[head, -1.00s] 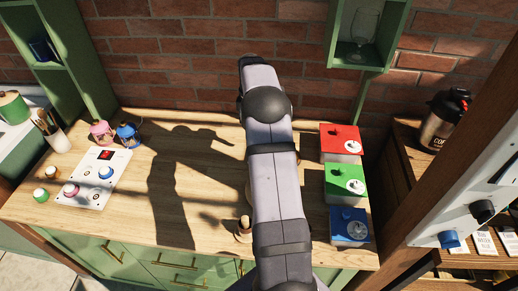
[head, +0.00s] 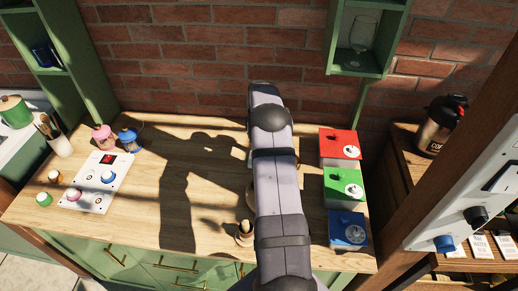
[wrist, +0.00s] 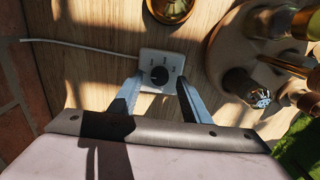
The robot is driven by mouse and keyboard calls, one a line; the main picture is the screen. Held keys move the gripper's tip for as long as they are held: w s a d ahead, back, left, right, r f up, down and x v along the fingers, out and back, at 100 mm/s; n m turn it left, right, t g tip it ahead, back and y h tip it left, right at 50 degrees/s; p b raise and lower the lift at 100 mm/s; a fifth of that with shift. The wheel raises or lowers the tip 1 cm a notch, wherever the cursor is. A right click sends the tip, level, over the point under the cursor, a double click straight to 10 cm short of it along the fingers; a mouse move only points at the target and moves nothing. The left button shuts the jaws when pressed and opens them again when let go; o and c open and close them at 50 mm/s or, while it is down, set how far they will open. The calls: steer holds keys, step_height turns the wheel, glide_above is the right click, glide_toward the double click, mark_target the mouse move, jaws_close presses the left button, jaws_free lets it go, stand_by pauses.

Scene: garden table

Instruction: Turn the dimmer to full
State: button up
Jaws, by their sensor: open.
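A white cable runs from the box to the left. My gripper (wrist: 160,84) is open and empty, its two fingers apart, with the knob in the gap between the fingertips. I cannot tell whether either finger touches the box. In the head view my arm hides the dimmer and the gripper.
A round brass base (wrist: 170,9) stands just beyond the dimmer, and a round stand (wrist: 226,60) with several items is on the right. In the head view, a control panel (head: 111,184) is at left and red, green and blue boxes (head: 334,151) are at right.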

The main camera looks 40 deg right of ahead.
steer(key=shift+f, duration=0.6)
steer(key=c, duration=1)
steer(key=shift+c, duration=0.2)
